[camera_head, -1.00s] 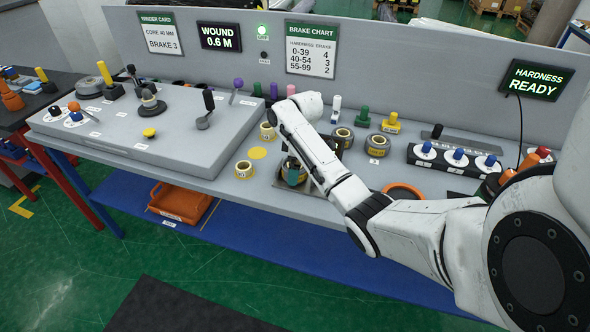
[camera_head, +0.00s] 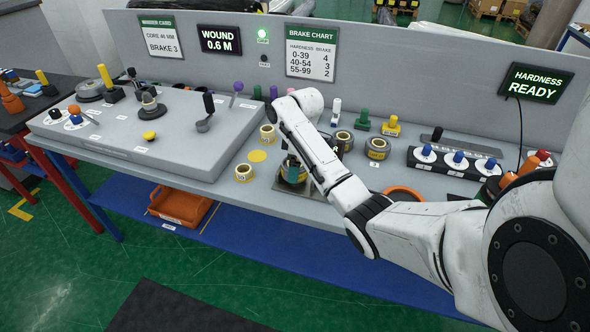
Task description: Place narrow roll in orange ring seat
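An orange ring (camera_head: 403,191) lies on the bench, right of my forearm and partly hidden by my arm. My gripper (camera_head: 292,161) is mostly hidden behind the forearm, with dark and teal parts showing just above this roll. I cannot tell whether it touches the roll or how its fingers stand. Small yellow-banded rolls stand farther left, one at the front (camera_head: 244,173) and one behind (camera_head: 267,133). Wider rolls (camera_head: 377,148) stand right of the forearm. Which roll is the narrow one is unclear.
A grey raised panel (camera_head: 150,135) with knobs and levers fills the bench's left. A flat yellow disc (camera_head: 257,156) lies between the small rolls. A row of blue-knobbed dials (camera_head: 458,157) stands at the right. An orange bin (camera_head: 180,205) sits on the blue shelf below.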

